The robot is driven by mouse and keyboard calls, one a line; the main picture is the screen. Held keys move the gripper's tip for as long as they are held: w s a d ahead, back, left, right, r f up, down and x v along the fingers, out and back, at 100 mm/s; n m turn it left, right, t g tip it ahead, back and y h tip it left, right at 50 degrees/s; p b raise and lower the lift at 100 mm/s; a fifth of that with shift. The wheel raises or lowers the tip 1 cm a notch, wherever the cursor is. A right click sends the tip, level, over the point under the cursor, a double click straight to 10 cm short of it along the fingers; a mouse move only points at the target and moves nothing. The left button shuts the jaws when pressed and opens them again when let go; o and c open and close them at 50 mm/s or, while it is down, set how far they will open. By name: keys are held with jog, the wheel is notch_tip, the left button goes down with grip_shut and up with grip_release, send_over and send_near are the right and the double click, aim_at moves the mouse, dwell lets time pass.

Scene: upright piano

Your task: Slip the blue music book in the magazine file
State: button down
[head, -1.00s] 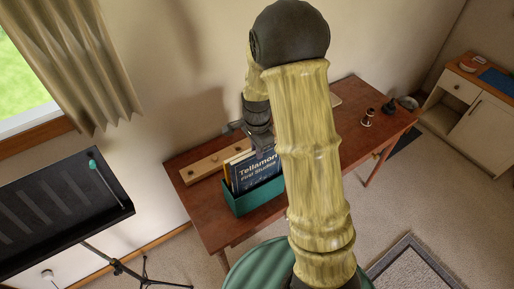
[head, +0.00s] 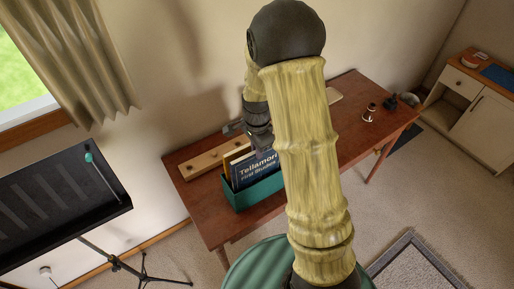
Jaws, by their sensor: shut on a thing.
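The blue music book (head: 255,172), titled "Tellamore First Studies", stands upright inside the green magazine file (head: 248,197) on the brown table. Its lower part is hidden behind the file's front wall. Yellowish books or papers (head: 232,157) stand behind it in the same file. My gripper (head: 264,148) is at the book's top edge, shut on it. My own arm hides the fingertips in part and the right end of the book and file.
A wooden board with dark knobs (head: 204,162) lies on the table (head: 207,205) behind the file. Small dark items (head: 369,112) stand at the table's right end. A black music stand (head: 62,208) is at left, a cabinet (head: 474,110) at far right.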

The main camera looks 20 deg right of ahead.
jog(key=shift+f+b, duration=0.5)
jog(key=shift+f, duration=0.35)
jog(key=c, duration=1.3)
grip_release()
jog(key=shift+c, duration=0.2)
jog(key=shift+r, duration=0.1)
notch_tip(320, 180, up, 17)
jog(key=b, duration=0.2)
jog(key=shift+r, duration=0.1)
